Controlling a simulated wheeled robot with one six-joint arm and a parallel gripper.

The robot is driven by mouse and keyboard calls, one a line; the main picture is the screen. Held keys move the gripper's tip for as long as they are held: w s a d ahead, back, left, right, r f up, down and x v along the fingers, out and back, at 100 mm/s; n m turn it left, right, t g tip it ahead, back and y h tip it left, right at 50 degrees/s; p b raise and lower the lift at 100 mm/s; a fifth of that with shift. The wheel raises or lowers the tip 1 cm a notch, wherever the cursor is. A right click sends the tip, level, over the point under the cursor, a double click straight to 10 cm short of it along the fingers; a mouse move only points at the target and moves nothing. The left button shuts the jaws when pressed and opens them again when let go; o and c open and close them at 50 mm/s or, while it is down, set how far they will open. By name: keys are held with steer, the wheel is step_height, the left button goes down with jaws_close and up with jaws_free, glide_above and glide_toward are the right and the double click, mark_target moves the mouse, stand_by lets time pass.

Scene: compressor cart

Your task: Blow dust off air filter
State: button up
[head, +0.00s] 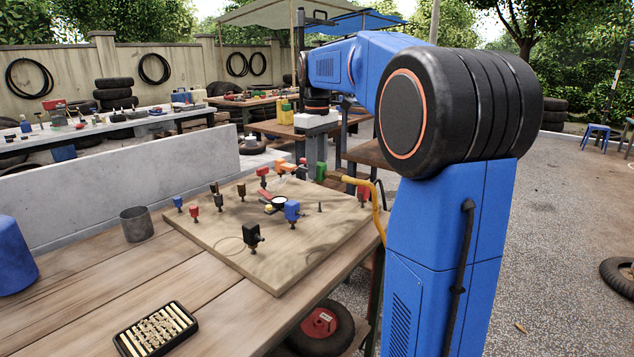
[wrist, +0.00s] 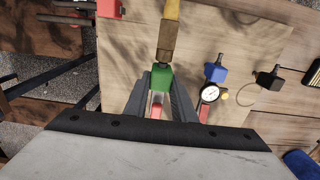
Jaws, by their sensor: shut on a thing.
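The air filter (head: 155,331) is a black-framed tray of pale pleats with brownish dust on them, lying on the bench at the near left in the head view. My gripper (wrist: 160,82) is shut on a green fitting (wrist: 160,77). A brown-gold piece and a yellow hose (wrist: 172,12) run on from the fitting, and a red part shows between the fingers. In the head view the green fitting (head: 321,171) and yellow hose (head: 377,213) are at the board's far right corner, well away from the filter. Whether the fitting is clear of the board is unclear.
A wooden board (head: 300,235) carries several coloured fittings on pegs and a dial gauge (wrist: 209,93) beside my gripper. A metal cup (head: 136,224) and a blue container (head: 12,258) stand left of it. Bare bench lies between board and filter.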

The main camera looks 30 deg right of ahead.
steer(key=shift+r, duration=3.95)
